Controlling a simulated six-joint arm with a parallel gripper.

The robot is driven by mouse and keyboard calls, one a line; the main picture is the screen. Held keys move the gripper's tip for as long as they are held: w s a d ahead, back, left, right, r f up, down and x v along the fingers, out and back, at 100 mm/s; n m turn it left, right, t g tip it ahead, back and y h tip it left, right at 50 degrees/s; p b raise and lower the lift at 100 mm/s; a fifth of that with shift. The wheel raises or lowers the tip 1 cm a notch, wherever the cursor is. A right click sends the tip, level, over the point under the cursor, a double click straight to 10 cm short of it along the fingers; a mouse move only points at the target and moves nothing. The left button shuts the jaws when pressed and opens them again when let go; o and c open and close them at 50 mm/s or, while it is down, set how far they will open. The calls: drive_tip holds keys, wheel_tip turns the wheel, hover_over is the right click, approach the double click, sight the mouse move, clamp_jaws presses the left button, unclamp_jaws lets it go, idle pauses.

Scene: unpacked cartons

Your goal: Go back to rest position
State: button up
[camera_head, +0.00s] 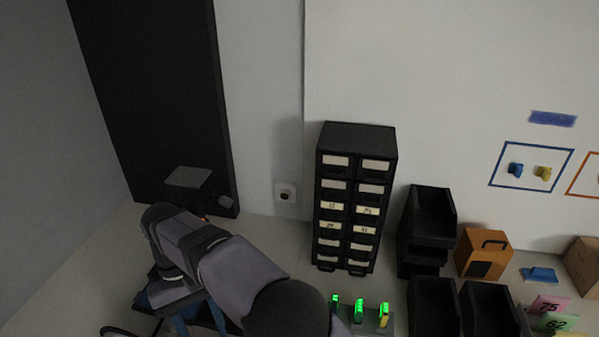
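My arm rises from the lower middle of the view and reaches left, its grey and dark links folded near the table's left part. My gripper's fingers cannot be made out; the arm's end is hidden behind its own links. No object is seen held.
A black drawer cabinet (348,198) with pale labels stands right of my arm. Black bins (432,220), an orange-brown box (484,254) and a holder with green lights (372,318) stand further right and in front. A dark panel (160,95) stands behind my arm. Pale table shows at far left.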

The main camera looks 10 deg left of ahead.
drive_tip(key=w+d+m+y, duration=0.1)
drive_tip(key=w+d+m, duration=0.15)
drive_tip(key=d, duration=0.55)
drive_tip(key=w+d+m+t+y, duration=0.1)
drive_tip(key=w+d, duration=0.3)
drive_tip(key=d, duration=0.3)
drive_tip(key=w+d+m+y, duration=0.15)
drive_tip(key=w+d, duration=0.25)
drive_tip(key=d, duration=0.4)
drive_tip(key=s+d+f+m+t, duration=0.1)
drive_tip(key=s+d, duration=0.3)
drive_tip(key=d, duration=0.5)
drive_tip(key=s+d+f+m+t, duration=0.1)
drive_tip(key=s+d+f+m, duration=0.2)
drive_tip(key=s+d, duration=0.2)
drive_tip(key=d, duration=0.3)
drive_tip(key=shift+s+d, duration=0.3)
drive_tip(key=shift+d, duration=0.1)
drive_tip(key=shift+f+h, duration=0.1)
drive_tip(key=shift+h, duration=0.15)
wheel_tip(320, 180, down, 9)
drive_tip(key=b, duration=0.9)
